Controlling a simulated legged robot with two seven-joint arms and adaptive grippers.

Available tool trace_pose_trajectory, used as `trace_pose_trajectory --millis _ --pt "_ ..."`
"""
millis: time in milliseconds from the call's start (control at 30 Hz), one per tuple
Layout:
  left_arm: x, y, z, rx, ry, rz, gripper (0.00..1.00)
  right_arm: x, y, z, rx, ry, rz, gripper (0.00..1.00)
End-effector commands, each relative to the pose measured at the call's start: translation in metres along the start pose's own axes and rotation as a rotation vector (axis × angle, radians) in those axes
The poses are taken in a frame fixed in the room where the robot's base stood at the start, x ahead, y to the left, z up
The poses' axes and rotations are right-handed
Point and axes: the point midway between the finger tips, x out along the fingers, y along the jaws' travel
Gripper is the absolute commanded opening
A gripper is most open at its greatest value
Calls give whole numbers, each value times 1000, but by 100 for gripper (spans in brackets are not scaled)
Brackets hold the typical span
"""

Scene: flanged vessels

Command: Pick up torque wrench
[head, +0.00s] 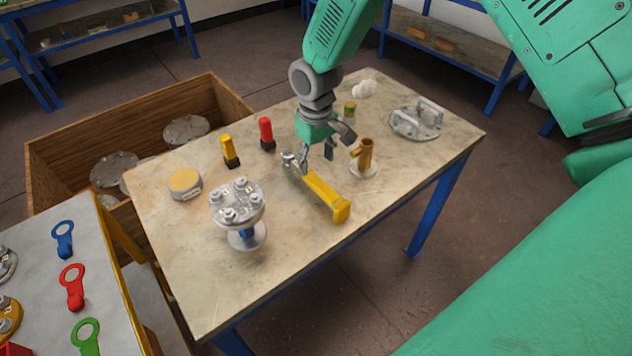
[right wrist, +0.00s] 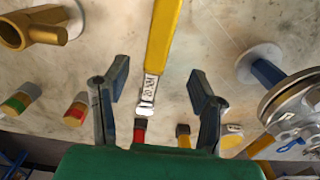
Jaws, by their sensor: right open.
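The torque wrench (head: 326,195) has a yellow handle and a silver head end. It lies on the table (head: 190,285), its yellow end toward the front edge. My right gripper (head: 314,160) is open and points down over the silver end; it looks empty. In the right wrist view the wrench (right wrist: 162,45) runs down from the top, and its silver end with markings lies between the spread fingers of my right gripper (right wrist: 158,78). Whether the fingers are level with it or above it I cannot tell. My left gripper is not in view.
A flanged vessel (head: 238,205) stands left of the wrench, a brass fitting (head: 364,155) close on its right. Red (head: 266,133) and yellow (head: 229,151) markers stand behind. A handled flange (head: 416,122) lies far right. A wooden crate (head: 60,150) stands left. The table's front is clear.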

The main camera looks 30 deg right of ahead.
Motion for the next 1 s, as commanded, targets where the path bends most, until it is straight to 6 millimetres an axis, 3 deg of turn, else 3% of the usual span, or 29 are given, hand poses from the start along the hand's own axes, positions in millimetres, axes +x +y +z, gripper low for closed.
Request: trace_pose_trajectory --millis 100,333,600,900,967,1000 --pt "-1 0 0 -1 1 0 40 19 1 -1 0 -2 -1 52" --pt "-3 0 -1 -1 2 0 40 35 4 1 0 0 -4 52" --pt "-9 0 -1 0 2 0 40 74 5 -1 0 -1 -4 52" --pt "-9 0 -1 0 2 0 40 79 3 -1 -1 1 -1 52" --pt "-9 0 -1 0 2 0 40 79 4 -1 0 1 -1 34" --pt "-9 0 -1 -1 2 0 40 79 4 -1 0 1 -2 20"
